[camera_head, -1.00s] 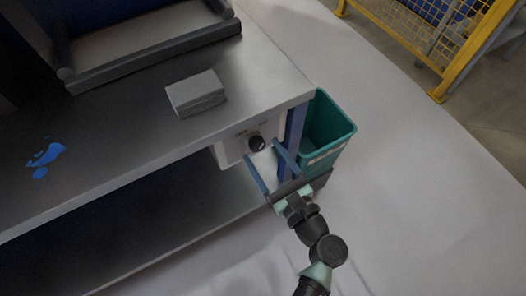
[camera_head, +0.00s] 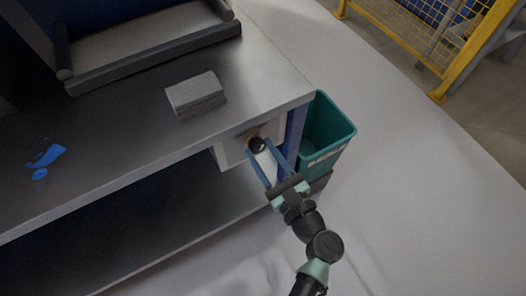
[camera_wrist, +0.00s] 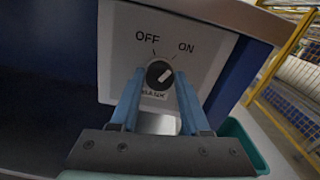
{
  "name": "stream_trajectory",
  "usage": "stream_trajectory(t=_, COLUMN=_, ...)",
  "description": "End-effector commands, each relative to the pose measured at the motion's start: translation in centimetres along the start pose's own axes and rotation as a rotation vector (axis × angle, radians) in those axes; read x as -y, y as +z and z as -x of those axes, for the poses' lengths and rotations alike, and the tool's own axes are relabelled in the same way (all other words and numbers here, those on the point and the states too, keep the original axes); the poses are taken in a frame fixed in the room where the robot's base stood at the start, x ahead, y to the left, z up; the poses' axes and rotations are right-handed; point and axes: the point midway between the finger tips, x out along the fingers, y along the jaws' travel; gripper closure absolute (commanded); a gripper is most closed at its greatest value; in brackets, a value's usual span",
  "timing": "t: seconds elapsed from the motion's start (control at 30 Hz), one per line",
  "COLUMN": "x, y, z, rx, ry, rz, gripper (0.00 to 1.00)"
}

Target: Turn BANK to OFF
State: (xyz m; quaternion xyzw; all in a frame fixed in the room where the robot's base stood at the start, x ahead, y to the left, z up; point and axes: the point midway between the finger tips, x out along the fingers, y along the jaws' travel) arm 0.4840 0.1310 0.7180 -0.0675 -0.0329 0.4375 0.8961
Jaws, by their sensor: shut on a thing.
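The BANK knob (camera_wrist: 159,75) is a round black dial with a white pointer mark, on a pale panel (camera_wrist: 118,62) under the bench edge. OFF is printed to its upper left and ON to its upper right; the white mark points up and right, toward ON. The BANK label (camera_wrist: 154,95) below is partly covered. My gripper (camera_wrist: 160,80) is shut on the knob, one blue finger on each side. In the head view, the knob (camera_head: 256,145) sits between the fingertips of my gripper (camera_head: 259,145).
A steel bench (camera_head: 120,130) carries a grey block (camera_head: 195,93) and a roller frame (camera_head: 150,55). A teal bin (camera_head: 330,130) stands close right of the panel. A yellow mesh fence (camera_head: 450,70) is at the back right. The floor to the right is clear.

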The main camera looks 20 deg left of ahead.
Motion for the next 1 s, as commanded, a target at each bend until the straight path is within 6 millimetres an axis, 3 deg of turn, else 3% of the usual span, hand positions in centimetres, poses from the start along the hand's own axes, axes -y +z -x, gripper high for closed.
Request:
stream_trajectory(t=0.37, x=-0.04, y=-0.15, z=0.06, rx=-0.001, ry=-0.001, rz=0.112, gripper=1.00)
stream_trajectory(t=1.0, x=-0.24, y=-0.41, z=0.07, rx=0.000, ry=0.000, rz=0.684, gripper=1.00)
